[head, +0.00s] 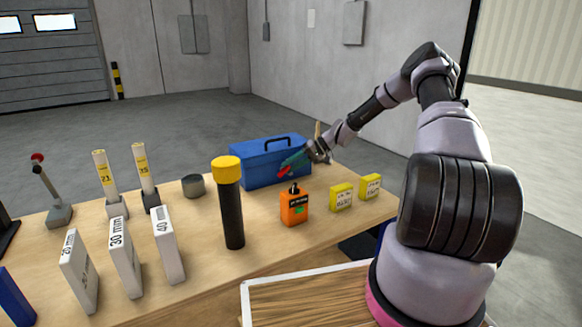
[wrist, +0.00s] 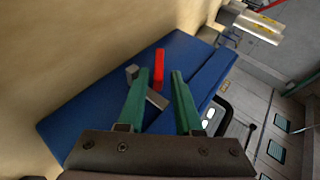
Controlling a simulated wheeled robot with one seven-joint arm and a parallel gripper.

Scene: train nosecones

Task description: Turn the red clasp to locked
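The blue toolbox (head: 262,172) stands at the back of the table, and its blue faces fill the middle of the wrist view (wrist: 85,118). The red clasp (wrist: 159,64) shows in the wrist view as a short straight bar on the box. Grey metal pieces (wrist: 157,100) lie beside it, one partly behind my left finger. In the head view a small red patch (head: 285,171) shows at my fingertips on the box front. My gripper (wrist: 160,72) has green fingers and is open, pointing at the clasp. The clasp appears between or just beyond the tips; contact cannot be told.
An orange box (head: 294,207), two yellow boxes (head: 341,198) and a black cylinder with a yellow cap (head: 231,205) stand in front of the toolbox. A grey cup (head: 193,186) is left of it. Upright white blocks (head: 123,258) stand at the left.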

